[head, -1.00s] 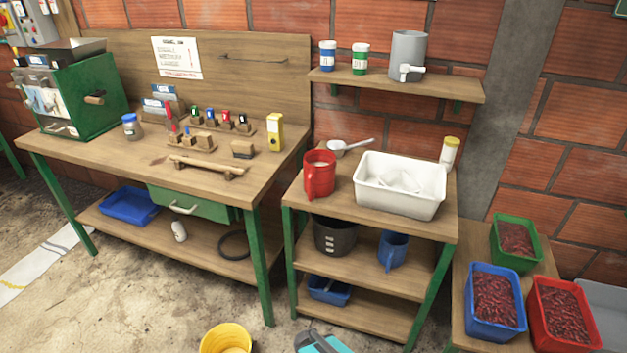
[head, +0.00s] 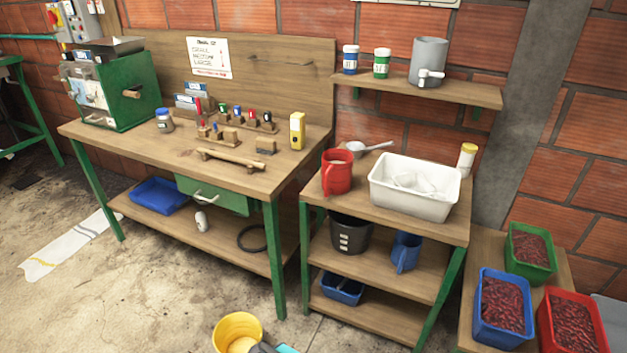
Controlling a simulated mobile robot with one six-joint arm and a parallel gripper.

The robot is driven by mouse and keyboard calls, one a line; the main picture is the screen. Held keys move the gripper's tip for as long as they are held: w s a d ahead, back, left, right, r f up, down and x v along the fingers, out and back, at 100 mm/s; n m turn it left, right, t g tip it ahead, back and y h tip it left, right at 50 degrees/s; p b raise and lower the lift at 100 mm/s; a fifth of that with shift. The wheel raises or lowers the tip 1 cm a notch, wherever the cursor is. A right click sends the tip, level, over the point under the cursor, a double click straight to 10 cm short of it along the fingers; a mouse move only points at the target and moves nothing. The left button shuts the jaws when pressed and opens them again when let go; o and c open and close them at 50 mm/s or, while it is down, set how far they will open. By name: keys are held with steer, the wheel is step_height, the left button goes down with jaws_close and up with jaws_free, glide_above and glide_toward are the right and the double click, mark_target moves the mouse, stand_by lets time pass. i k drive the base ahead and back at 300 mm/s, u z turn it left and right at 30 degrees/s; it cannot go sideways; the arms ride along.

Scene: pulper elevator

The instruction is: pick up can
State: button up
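No single thing is clearly marked as the can. Two small cylindrical cans stand on the wall shelf: a blue-and-white one (head: 350,59) and a green-and-white one (head: 382,63). Both are upright, with a small gap between them. A grey can-like container with a white tap (head: 428,62) stands to their right on the same shelf. A jar with a blue lid (head: 164,121) stands on the workbench. My gripper is not recognisable in view, so its fingers and any contact are not shown.
The wall shelf (head: 470,94) is above a wooden cart holding a red jug (head: 337,172) and a white tub (head: 415,205). The workbench (head: 120,142) is at left. A yellow bucket (head: 226,324) stands on the floor. Open floor lies at lower left.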

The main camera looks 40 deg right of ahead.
mark_target(334, 175)
steer(key=z, duration=1.45)
steer(key=k, duration=0.1)
steer(key=u, duration=2.85)
steer(key=k, duration=1.05)
steer(key=z, duration=0.4)
steer(key=i, duration=0.7)
steer(key=z, duration=0.05)
